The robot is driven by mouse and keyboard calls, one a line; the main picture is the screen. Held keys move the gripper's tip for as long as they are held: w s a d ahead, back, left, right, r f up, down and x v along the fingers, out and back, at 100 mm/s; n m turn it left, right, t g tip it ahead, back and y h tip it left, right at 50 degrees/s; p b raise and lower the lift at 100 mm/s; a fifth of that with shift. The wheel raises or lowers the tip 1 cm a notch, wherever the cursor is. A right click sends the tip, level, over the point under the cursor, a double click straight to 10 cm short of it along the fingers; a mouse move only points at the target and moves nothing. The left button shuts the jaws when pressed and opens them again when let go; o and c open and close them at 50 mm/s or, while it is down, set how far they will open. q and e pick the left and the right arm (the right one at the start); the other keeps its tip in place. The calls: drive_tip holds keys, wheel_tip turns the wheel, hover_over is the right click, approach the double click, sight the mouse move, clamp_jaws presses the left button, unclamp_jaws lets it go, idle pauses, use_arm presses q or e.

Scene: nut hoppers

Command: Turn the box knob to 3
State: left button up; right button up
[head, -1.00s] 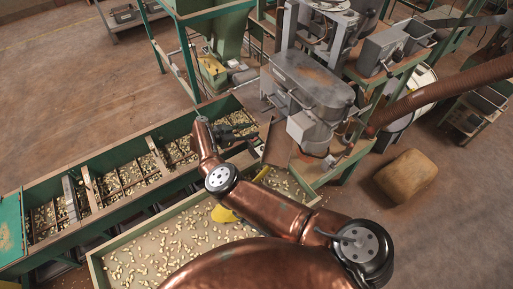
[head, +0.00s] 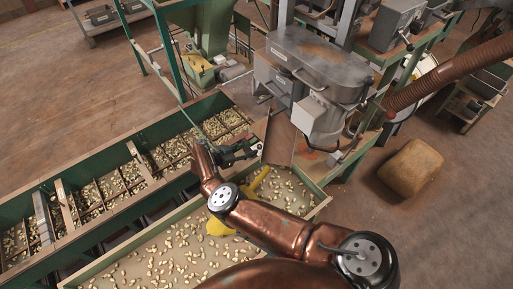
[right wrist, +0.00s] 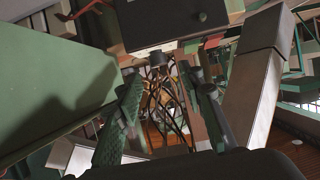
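My right gripper (head: 246,152) is beside the grey machine (head: 318,62), above the edge of the nut tray. In the right wrist view, its two fingers (right wrist: 168,115) stand apart with nothing held between them. A dark box (right wrist: 165,22) is just beyond the fingertips, with a small round part (right wrist: 202,17) on its face and cables hanging below. I cannot read any number or knob setting. A light grey box (head: 311,114) is on the machine's side in the head view; I cannot tell whether it is the same box. My left gripper is out of view.
A long green trough (head: 70,170) of nuts in compartments runs along the left. A nut tray (head: 120,262) with a yellow scoop (head: 217,227) lies under my right arm. A brown ribbed hose (head: 450,78) is at right. A tan sack (head: 410,170) lies on the floor.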

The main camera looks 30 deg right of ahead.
sight(258, 146)
drive_tip(key=b+x, duration=0.1)
drive_tip(key=x, duration=0.4)
drive_tip(key=shift+d+f, duration=0.15)
drive_tip(key=shift+d, duration=0.05)
drive_tip(key=shift+c, duration=0.6)
clamp_jaws()
